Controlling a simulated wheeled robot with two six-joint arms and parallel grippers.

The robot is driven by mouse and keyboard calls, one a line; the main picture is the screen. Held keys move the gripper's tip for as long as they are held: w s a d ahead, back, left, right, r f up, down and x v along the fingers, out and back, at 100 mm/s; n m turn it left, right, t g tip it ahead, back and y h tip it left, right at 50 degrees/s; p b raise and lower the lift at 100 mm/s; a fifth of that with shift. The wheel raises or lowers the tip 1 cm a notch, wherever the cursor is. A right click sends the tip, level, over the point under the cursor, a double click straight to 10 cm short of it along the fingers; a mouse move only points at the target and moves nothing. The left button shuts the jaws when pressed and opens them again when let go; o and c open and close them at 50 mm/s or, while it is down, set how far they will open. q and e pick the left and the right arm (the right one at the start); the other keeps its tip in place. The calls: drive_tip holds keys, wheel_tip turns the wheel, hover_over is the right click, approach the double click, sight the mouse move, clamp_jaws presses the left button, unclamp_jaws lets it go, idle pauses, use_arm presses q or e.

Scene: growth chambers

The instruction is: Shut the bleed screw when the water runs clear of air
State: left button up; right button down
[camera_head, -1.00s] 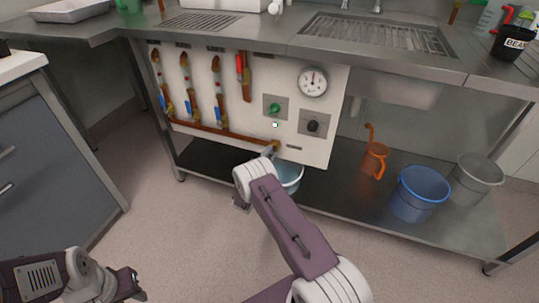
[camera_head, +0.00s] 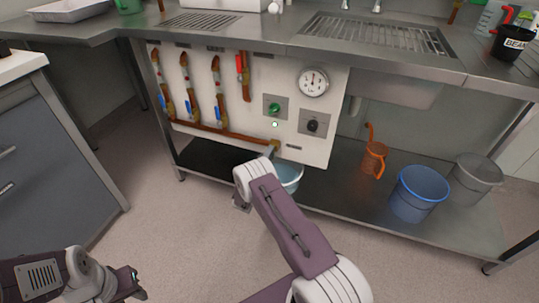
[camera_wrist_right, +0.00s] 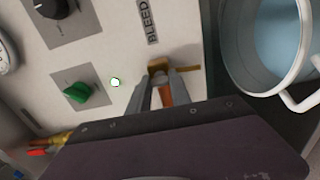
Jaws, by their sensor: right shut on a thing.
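The bleed screw (camera_wrist_right: 158,68) is a brass fitting beside the BLEED label (camera_wrist_right: 150,22) on the white panel (camera_head: 215,75). My right gripper (camera_wrist_right: 164,88) is shut on it, with an orange-brown part showing between the fingers. In the head view my right wrist covers most of this grip at the panel's lower edge. A pale blue bucket (camera_head: 291,178) stands below, partly behind my arm; it also shows in the wrist view (camera_wrist_right: 238,60). I cannot make out any water stream or bubbles. My left gripper (camera_head: 136,283) is low at the left, away from the panel; its jaws are unclear.
The panel carries a green knob (camera_head: 274,108), a black knob (camera_head: 312,125), a round gauge (camera_head: 313,82), and several valved pipes. An orange jug (camera_head: 375,160), a blue bucket (camera_head: 418,195) and a grey bucket (camera_head: 476,180) stand on the lower shelf. The front floor is clear.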

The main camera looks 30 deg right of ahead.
drive_tip(key=shift+f, duration=0.1)
drive_tip(key=c, duration=1.2)
unclamp_jaws()
drive_tip(key=p+v, duration=0.4)
drive_tip(key=v, duration=0.5)
drive_tip(key=shift+s, duration=0.1)
